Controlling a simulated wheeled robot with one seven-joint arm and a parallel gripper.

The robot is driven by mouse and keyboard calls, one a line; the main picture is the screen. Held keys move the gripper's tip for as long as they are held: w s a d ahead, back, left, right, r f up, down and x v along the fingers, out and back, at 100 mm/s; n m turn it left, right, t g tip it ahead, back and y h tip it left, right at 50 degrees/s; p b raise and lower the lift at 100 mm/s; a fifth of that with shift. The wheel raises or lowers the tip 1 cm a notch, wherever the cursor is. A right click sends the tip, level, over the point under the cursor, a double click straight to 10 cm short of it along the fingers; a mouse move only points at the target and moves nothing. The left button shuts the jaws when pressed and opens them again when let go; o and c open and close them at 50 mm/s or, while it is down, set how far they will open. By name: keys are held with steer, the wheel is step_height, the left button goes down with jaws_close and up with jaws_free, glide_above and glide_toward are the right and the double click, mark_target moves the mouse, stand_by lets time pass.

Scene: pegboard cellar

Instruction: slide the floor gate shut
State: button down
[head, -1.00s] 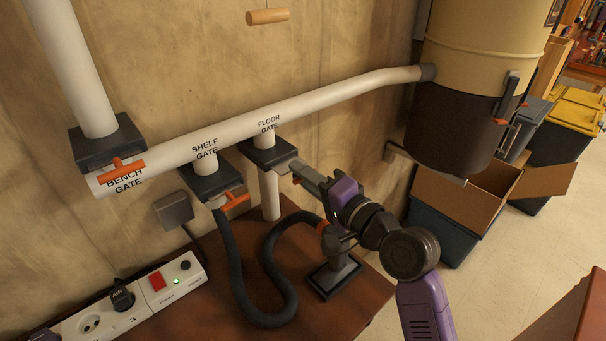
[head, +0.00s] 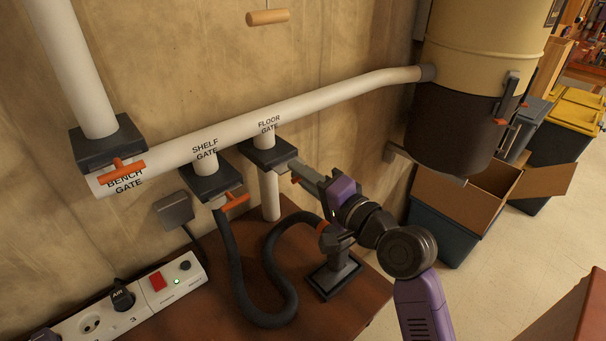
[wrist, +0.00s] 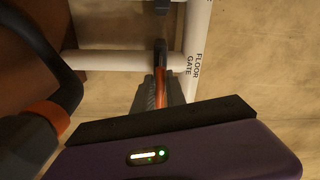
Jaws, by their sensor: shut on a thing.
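The floor gate (head: 267,153) is a dark block on a short branch below the white pipe, under the label "FLOOR GATE". A pale metal slide sticks out of its right side, with an orange handle (head: 296,179) at the outer end. My gripper (head: 303,174) reaches in from the right and is shut on this handle. In the wrist view the orange handle (wrist: 159,58) stands between the fingers, which hide part of it. A length of slide still shows between block and handle.
The shelf gate (head: 210,183) and bench gate (head: 107,142) hang to the left, with orange handles. A dark hose (head: 233,270) loops over the brown bench below to a dark stand (head: 334,276). A power strip (head: 150,295) lies at lower left. A collector drum (head: 460,110) hangs at right.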

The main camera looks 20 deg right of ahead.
steer(key=shift+x, duration=1.2)
steer(key=c, duration=1.5)
jaws_free()
steer(key=shift+w, duration=0.1)
steer(key=b+v, duration=0.1)
steer(key=v, duration=0.7)
